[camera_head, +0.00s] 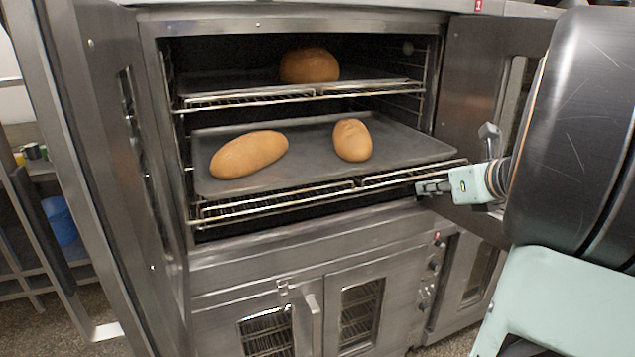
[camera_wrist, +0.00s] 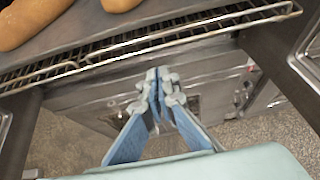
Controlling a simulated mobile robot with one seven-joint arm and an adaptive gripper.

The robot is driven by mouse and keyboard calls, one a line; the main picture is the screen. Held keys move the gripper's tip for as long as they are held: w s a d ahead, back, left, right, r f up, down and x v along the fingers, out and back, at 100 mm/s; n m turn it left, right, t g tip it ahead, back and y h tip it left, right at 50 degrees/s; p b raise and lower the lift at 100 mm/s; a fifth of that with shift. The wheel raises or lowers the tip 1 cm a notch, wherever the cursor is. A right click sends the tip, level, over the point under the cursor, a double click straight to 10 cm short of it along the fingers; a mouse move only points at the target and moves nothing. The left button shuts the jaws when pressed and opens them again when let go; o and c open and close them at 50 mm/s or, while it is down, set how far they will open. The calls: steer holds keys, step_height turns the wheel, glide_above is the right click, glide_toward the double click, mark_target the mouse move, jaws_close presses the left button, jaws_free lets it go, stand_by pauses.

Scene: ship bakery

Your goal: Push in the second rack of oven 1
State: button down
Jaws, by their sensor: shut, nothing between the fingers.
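The oven (camera_head: 300,258) stands with both upper doors open. Its second rack (camera_head: 280,207) is the lower one in the open chamber and appears to stick out a little past the front opening. A dark tray (camera_head: 310,160) with two loaves lies on this rack. My gripper (camera_head: 425,188) is shut and empty at the right front of the rack. In the wrist view my shut gripper (camera_wrist: 162,82) points toward the front bar of the rack (camera_wrist: 150,45). Whether the fingertips touch the bar, I cannot tell.
An upper rack (camera_head: 290,95) holds a tray with one loaf (camera_head: 310,66). The open left door (camera_head: 105,150) and open right door (camera_head: 480,90) flank the opening. A closed lower oven door (camera_head: 265,325) is below. A blue container (camera_head: 60,220) stands at far left.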

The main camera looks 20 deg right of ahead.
mark_target(404, 181)
steer(key=w, duration=0.5)
steer(key=shift+a+f, duration=0.2)
